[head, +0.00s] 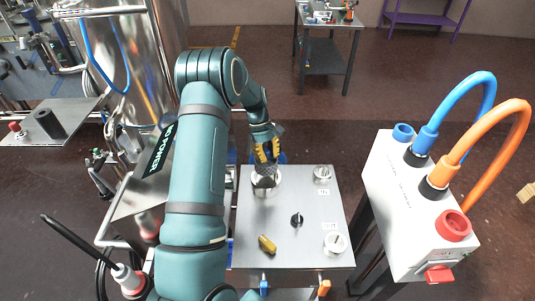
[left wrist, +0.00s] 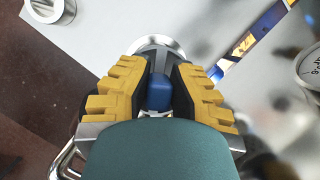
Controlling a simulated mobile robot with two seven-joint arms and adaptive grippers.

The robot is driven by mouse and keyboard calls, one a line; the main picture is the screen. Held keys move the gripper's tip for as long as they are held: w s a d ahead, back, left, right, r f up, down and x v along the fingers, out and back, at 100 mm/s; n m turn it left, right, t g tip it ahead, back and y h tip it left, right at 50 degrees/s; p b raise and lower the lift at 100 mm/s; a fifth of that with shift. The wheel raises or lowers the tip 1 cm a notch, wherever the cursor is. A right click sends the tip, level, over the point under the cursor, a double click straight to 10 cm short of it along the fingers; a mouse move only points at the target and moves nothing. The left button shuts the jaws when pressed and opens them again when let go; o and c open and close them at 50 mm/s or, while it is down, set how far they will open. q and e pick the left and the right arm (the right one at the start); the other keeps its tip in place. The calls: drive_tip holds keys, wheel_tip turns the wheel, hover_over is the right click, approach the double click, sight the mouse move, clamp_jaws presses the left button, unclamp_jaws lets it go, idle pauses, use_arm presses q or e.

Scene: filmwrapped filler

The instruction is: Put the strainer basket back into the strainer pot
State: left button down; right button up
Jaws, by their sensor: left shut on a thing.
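My left gripper (head: 266,152) has yellow fingers and is over the far left part of the grey metal table. In the left wrist view the left gripper (left wrist: 160,95) closes around a blue part (left wrist: 160,92), likely the basket's handle. The strainer pot (head: 278,178) has a pale round rim directly around or behind the basket. Its rim (left wrist: 160,40) shows beyond the fingers in the left wrist view. I cannot tell how deep the basket sits. My right gripper is not in view.
The grey table (head: 265,218) also holds a metal fitting (head: 322,174), a black knob (head: 297,220), a yellow piece (head: 267,244) and a round white-rimmed fitting (head: 336,243). A white box (head: 400,190) with blue and orange hoses stands at right. A steel tank is at left.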

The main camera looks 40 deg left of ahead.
use_arm(q)
drive_tip(key=shift+f+b, duration=2.25)
drive_tip(key=shift+f, duration=2.3)
drive_tip(key=shift+f, duration=0.3)
drive_tip(key=c, duration=0.9)
unclamp_jaws()
drive_tip(key=v, duration=1.2)
drive_tip(key=shift+a, duration=0.1)
